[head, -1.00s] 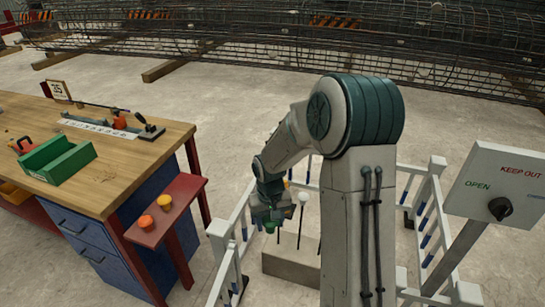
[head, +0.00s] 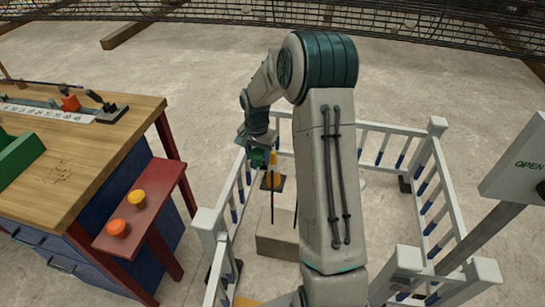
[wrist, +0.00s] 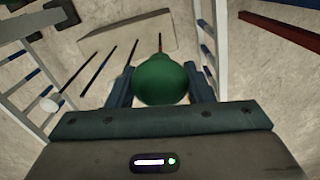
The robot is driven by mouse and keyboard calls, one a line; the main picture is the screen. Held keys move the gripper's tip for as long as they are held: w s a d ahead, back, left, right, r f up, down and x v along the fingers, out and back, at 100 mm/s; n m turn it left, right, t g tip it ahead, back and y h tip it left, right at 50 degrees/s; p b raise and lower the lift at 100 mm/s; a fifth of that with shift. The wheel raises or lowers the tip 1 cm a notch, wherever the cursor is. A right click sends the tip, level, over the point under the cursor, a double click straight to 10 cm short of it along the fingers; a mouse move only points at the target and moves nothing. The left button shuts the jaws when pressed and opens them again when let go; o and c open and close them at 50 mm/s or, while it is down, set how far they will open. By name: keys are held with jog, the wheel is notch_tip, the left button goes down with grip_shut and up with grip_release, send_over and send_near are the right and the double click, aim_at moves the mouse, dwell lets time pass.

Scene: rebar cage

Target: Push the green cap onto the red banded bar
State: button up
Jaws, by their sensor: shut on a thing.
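My gripper (head: 258,150) is shut on a green cap (head: 258,157), above and slightly left of a concrete block (head: 278,240) inside a white-railed pen. In the wrist view the rounded green cap (wrist: 162,80) sits between the two fingers of my gripper (wrist: 160,92). Several thin bars (wrist: 97,68) rise from the block (wrist: 130,30). One bar (wrist: 160,42) looks brownish and runs behind the green cap, which hides part of it. I cannot make out a red band clearly. In the head view my arm hides part of the block.
White railings (head: 206,225) with blue-banded posts surround the block closely. At the left is a wooden workbench (head: 70,160) with a red shelf (head: 165,190) holding an orange cap (head: 118,228) and a yellow cap (head: 137,197). A control panel (head: 520,165) stands at the right.

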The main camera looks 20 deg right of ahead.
jog(key=w+d+f+m+b, duration=0.5)
jog(key=w+d+f+m, duration=0.1)
jog(key=m, duration=0.4)
jog(key=shift+w+d+f+b, duration=0.35)
jog(key=shift+w+d+f, duration=0.1)
jog(key=shift+d, duration=0.45)
jog(key=shift+a+r, duration=0.1)
jog(key=shift+a, duration=0.05)
jog(key=shift+f+b, duration=1.55)
jog(key=shift+f, duration=1.4)
jog(key=shift+f+b, duration=1.25)
jog(key=shift+f, duration=1.3)
jog(key=o, duration=1)
